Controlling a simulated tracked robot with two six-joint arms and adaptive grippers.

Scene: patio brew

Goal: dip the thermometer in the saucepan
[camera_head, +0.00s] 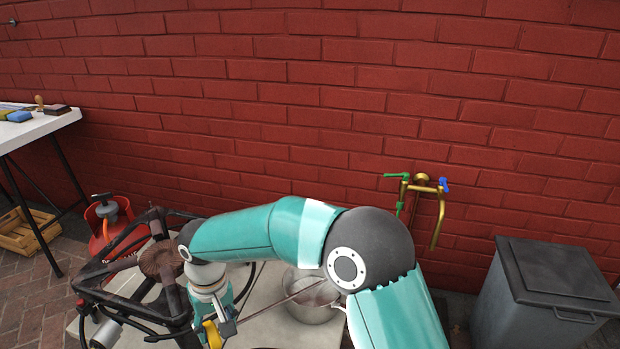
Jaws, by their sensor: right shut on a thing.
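The saucepan (316,311) is a light metal pot on the pale slab, partly hidden behind my right arm. The thermometer (268,308) shows as a thin rod slanting up and to the right from my right gripper (222,326). Its far end overlaps the saucepan's opening in the picture; I cannot tell whether the tip is inside or above it. My right gripper is shut on the thermometer, left of the saucepan, and partly cut off at the bottom edge. My left gripper is not in view.
A dark metal burner frame (128,262) stands left of my right gripper, with a red gas bottle (109,222) behind it. A brass tap (437,212) is on the brick wall. A grey bin (545,290) stands right; a white table (32,128) stands left.

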